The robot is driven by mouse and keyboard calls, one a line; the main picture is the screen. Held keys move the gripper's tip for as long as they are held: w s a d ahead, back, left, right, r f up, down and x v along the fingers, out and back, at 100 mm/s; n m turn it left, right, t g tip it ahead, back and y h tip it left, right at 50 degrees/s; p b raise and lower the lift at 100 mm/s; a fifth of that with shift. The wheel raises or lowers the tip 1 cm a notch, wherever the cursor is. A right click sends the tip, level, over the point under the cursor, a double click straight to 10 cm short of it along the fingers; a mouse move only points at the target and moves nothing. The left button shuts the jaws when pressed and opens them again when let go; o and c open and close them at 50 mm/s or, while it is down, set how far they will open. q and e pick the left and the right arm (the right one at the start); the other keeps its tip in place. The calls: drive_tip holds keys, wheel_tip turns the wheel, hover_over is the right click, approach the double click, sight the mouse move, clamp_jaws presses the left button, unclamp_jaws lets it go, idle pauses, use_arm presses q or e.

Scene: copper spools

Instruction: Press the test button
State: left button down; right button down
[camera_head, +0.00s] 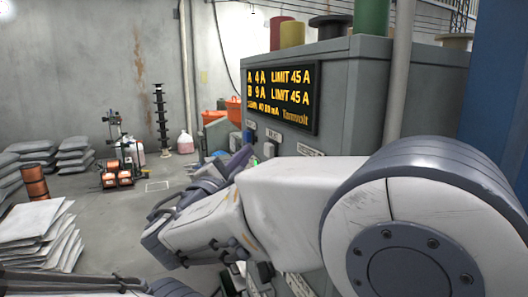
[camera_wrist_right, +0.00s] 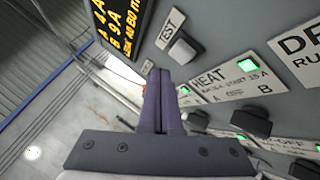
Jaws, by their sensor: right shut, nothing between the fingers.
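The grey panel (camera_wrist_right: 222,35) carries a white TEST label (camera_wrist_right: 171,27). A pale, dark-sided button (camera_wrist_right: 183,48) sits beside that label. My right gripper (camera_wrist_right: 160,74) is shut and empty, its purple fingers together. Its tips appear just below and left of the button in the wrist view; a gap shows in the picture, but the depth is hard to tell. In the head view my right gripper (camera_head: 243,156) is beside the cabinet (camera_head: 340,85), and the button cannot be made out there. My left gripper is out of view.
A HEAT label (camera_wrist_right: 210,78) with a green light (camera_wrist_right: 248,65) and dark switches (camera_wrist_right: 251,122) lie close to the fingers. A display (camera_head: 281,92) reads A 4 A and B 9 A. Sacks (camera_head: 38,232) and a cart (camera_head: 118,172) stand left; floor between is clear.

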drive_tip(key=a, duration=0.1)
drive_tip(key=s+a, duration=0.1)
drive_tip(key=a, duration=0.1)
drive_tip(key=shift+s+a, duration=0.1)
drive_tip(key=shift+a, duration=0.15)
idle(0.5)
